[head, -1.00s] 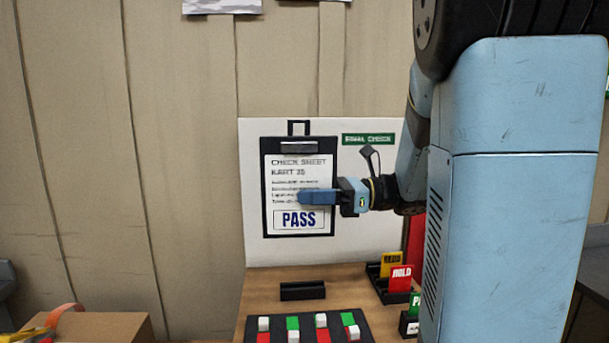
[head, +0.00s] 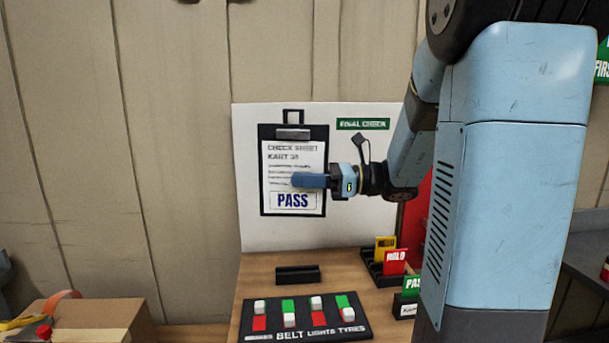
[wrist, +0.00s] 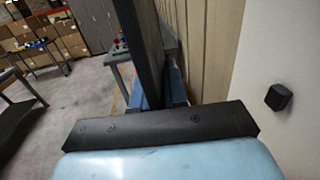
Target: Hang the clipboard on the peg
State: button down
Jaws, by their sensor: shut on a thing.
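The clipboard (head: 311,148) is black with a white check sheet marked PASS and a square loop at its top. It is upright in front of the white board, and its dark edge (wrist: 149,50) shows in the wrist view. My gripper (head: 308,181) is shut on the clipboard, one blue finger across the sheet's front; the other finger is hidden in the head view. A short black peg (wrist: 279,97) sticks out of the white board in the wrist view, apart from the clipboard. In the head view I cannot see the peg, so its alignment with the loop is unclear.
The white board (head: 365,225) with a green FINAL CHECK label (head: 363,124) stands behind the wooden bench (head: 255,278). On the bench are a black holder (head: 298,274), a switch panel (head: 262,335) and coloured cards (head: 395,262). A cardboard box (head: 100,318) is at left.

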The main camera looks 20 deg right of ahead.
jog(key=w+d+f+m+t, duration=0.1)
jog(key=w+f, duration=0.1)
jog(key=w, duration=0.6)
jog(key=w+d+f+t+h, duration=0.1)
jog(key=w+d+f, duration=0.1)
jog(key=w, duration=0.6)
jog(key=shift+w+f+m, duration=0.4)
jog(key=shift+f, duration=0.4)
dwell(0.5)
jog(key=shift+d+t, duration=0.1)
jog(key=shift+t, duration=0.2)
dwell(0.4)
jog(key=c, duration=1.1)
grip_release()
jog(key=shift+w, duration=0.1)
